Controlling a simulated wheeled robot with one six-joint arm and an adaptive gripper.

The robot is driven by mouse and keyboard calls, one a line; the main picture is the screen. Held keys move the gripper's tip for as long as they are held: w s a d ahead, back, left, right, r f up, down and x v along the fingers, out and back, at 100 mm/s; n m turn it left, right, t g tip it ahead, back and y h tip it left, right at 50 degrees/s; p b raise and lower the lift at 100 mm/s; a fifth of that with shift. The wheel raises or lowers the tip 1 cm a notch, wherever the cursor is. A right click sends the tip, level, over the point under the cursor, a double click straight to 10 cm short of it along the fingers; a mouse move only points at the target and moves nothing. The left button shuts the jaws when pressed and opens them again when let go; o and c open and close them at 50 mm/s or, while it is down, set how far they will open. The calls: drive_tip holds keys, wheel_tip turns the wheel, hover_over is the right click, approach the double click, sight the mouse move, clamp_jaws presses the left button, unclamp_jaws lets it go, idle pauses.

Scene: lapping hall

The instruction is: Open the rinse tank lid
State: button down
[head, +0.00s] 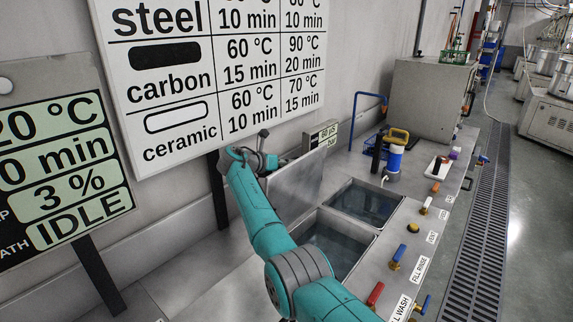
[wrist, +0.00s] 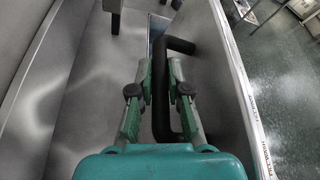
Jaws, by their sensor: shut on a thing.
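The grey metal lid (head: 297,188) stands raised, close to upright, on the wall side of the tanks in the head view. Its face also shows in the wrist view (wrist: 215,75). My gripper (wrist: 160,68) is shut on the black bar handle (wrist: 182,45) of the lid, with a finger on either side of the bar. In the head view my gripper (head: 258,154) is at the lid's upper left edge. A near tank opening (head: 335,240) and a farther one (head: 366,203) both show liquid inside. My arm hides part of the near opening.
Red (head: 375,294) and blue (head: 398,254) valve handles line the bench front beside fill labels. A blue container with a yellow handle (head: 394,160) stands beyond the tanks, before a grey cabinet (head: 425,100). Sign boards (head: 215,70) are close to my arm on the wall side.

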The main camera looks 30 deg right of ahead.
drive_tip(key=shift+f, duration=0.15)
drive_tip(key=c, duration=1.1)
unclamp_jaws()
drive_tip(key=shift+c, duration=0.2)
drive_tip(key=v, duration=1.2)
